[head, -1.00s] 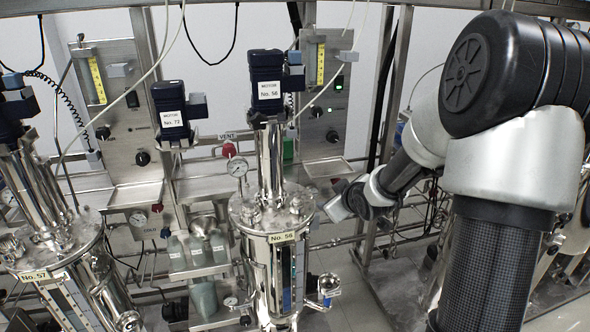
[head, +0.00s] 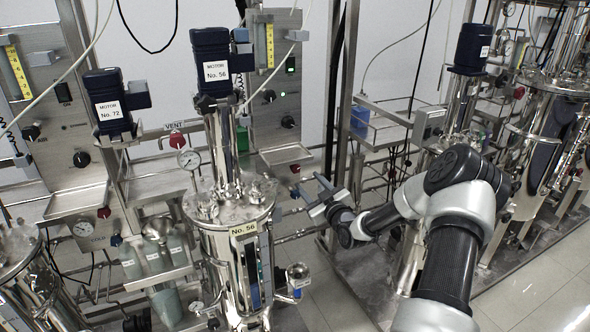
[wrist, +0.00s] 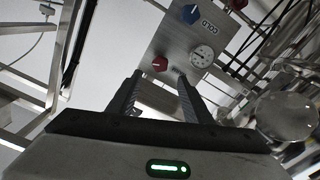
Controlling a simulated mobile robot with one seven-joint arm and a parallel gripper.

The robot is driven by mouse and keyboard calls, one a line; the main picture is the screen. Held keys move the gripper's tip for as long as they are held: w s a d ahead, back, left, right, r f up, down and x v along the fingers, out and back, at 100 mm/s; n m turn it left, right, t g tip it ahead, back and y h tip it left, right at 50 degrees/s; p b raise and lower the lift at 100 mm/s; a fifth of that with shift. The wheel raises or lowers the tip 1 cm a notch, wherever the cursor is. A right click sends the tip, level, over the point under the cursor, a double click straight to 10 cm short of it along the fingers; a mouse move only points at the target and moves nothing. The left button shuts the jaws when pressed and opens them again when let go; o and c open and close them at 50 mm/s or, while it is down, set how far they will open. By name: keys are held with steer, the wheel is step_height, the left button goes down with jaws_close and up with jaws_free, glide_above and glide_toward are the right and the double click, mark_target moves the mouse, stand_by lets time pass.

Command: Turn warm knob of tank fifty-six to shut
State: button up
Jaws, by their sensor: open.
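Tank No. 56 (head: 200,212) is a shiny steel vessel left of centre in the head view, with its blue motor (head: 212,72) on top. My gripper (head: 307,184) is right of the tank, with its jaws apart and empty. In the wrist view, a red knob (wrist: 160,65) on a steel panel (wrist: 178,42) shows just beyond the gap between my fingertips (wrist: 158,78). A gauge (wrist: 203,55) and a blue knob (wrist: 190,14) by the word COLD are on the same panel. I read no warm label. In the head view, a small red knob (head: 295,168) shows near my fingers.
A red VENT knob (head: 177,141) and gauge (head: 189,159) are behind the tank's left side. Another red knob (wrist: 236,4) is at the wrist view's top edge. Pipes and frame posts (head: 338,110) crowd the gripper.

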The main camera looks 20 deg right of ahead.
mark_target(296, 169)
steer(key=w, duration=1.1)
steer(key=shift+w+a+b, duration=0.25)
steer(key=shift+b, duration=0.05)
steer(key=c, duration=1.1)
